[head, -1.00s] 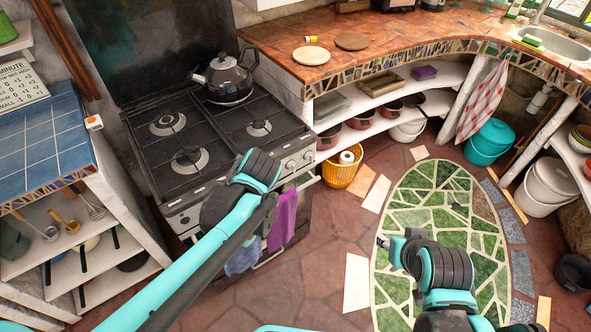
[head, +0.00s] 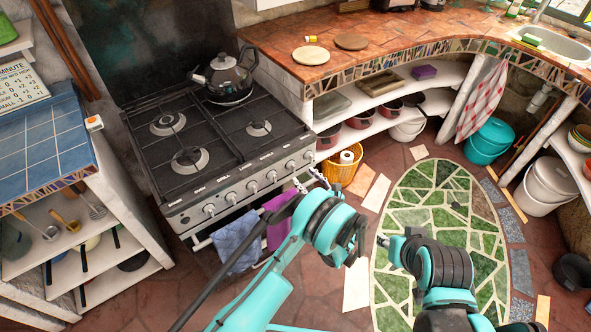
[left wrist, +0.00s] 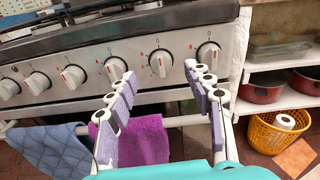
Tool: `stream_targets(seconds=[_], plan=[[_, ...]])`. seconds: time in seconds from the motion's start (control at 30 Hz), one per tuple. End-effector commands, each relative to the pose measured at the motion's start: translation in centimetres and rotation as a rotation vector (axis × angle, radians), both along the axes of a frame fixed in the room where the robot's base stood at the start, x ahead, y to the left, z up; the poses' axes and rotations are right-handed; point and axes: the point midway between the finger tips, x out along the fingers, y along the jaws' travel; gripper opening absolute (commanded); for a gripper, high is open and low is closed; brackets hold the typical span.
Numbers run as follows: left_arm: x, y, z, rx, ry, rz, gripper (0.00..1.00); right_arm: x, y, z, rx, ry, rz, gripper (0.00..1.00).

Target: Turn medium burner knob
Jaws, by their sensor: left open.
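The stove (head: 215,150) has a row of white knobs along its front panel; the small labels above them are hard to read, so I cannot tell which one is medium. In the left wrist view the second knob from the right (left wrist: 160,62) lies between my fingertips in the picture, and the rightmost knob (left wrist: 207,53) is beside the right finger. My left gripper (head: 312,181) is open and empty in front of the right part of the panel; its two padded fingers (left wrist: 160,70) point at the knobs. Contact is not visible.
A kettle (head: 228,76) stands on the rear right burner. A blue towel (head: 236,243) and a purple towel (left wrist: 143,140) hang on the oven rail below the knobs. An orange basket (head: 342,172) stands on the floor right of the stove.

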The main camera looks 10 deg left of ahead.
Motion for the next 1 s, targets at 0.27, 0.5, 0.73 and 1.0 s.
stream_targets(seconds=[0.27,0.5,0.73,1.0], plan=[[0.1,0.2,-1.5,0.082,0.008,-0.004,0.51,0.0,0.0,-0.4,0.0,0.0,0.0,0.4],[3.0,3.0,-1.6,0.079,0.007,-0.004,0.51,0.0,0.0,-1.7,0.0,0.0,0.0,0.4],[4.8,4.5,-1.4,0.077,0.007,-0.006,0.51,0.0,0.0,-2.3,0.0,0.0,0.0,0.4],[5.0,4.7,-1.3,0.077,0.007,-0.007,0.51,0.0,0.0,-2.3,0.0,0.0,0.0,0.4]])
